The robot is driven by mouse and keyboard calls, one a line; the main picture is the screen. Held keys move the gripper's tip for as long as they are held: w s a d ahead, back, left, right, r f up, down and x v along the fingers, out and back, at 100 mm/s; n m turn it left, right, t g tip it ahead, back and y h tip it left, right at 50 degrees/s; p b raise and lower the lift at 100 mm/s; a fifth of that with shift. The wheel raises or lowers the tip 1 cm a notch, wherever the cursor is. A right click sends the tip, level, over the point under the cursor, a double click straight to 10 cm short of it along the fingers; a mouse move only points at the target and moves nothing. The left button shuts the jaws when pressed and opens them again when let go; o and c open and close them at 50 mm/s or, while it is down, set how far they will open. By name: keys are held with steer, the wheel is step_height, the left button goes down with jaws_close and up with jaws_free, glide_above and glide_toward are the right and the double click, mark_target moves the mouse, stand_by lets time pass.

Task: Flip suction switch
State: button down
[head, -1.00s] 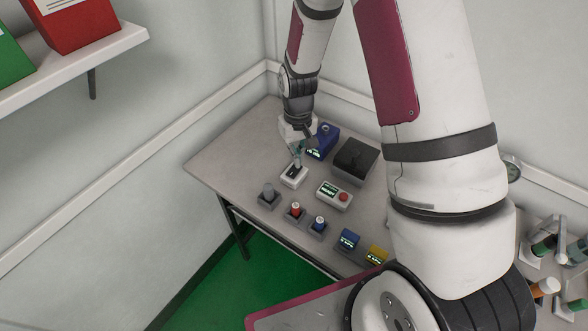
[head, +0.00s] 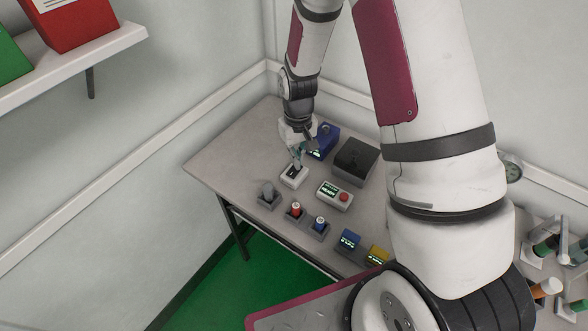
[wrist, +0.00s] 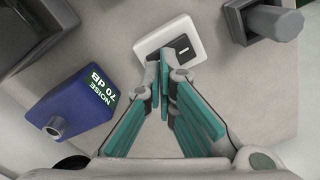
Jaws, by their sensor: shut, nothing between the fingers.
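The white switch box (head: 292,180) stands on the table near its far left part, with a dark slot in its top. In the wrist view the switch box (wrist: 194,34) lies just beyond my fingertips, and its dark slot shows. My gripper (head: 297,163) is shut and empty, pointing down at the switch box. In the wrist view my gripper (wrist: 165,62) has its teal-padded fingers together over the near edge of the box. The fingertips hide part of the slot, and I cannot tell whether they touch the lever.
A blue noise meter (wrist: 75,100) is left of my fingers in the wrist view. A dark box (head: 355,160) and a READY box with a red button (head: 344,197) stand to the right. A grey post in a holder (head: 268,194) stands to the left. Smaller testers line the front.

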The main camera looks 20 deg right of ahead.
steer(key=shift+f+b, duration=0.3)
steer(key=shift+f, duration=0.4)
stand_by(0.4)
steer(key=shift+r+p, duration=1.7)
steer(key=shift+r, duration=1.8)
steer(key=shift+r, duration=0.1)
steer(key=s+r+t, duration=0.1)
steer(key=s+r, duration=0.3)
steer(key=r, duration=0.6)
steer(key=s+r+t, duration=0.1)
steer(key=s+r, duration=0.3)
steer(key=r, duration=0.7)
steer(key=s+r+t, duration=0.1)
steer(key=s+r, duration=0.2)
steer(key=s, duration=0.2)
steer(key=s+r+t, duration=0.1)
steer(key=s+r, duration=0.1)
steer(key=s, duration=0.4)
steer(key=s+r+m, duration=0.1)
steer(key=s+r, duration=0.2)
steer(key=s, duration=0.3)
steer(key=shift+s+d+r+t, duration=0.15)
steer(key=shift+s+r+t, duration=0.1)
steer(key=shift+r+t, duration=0.15)
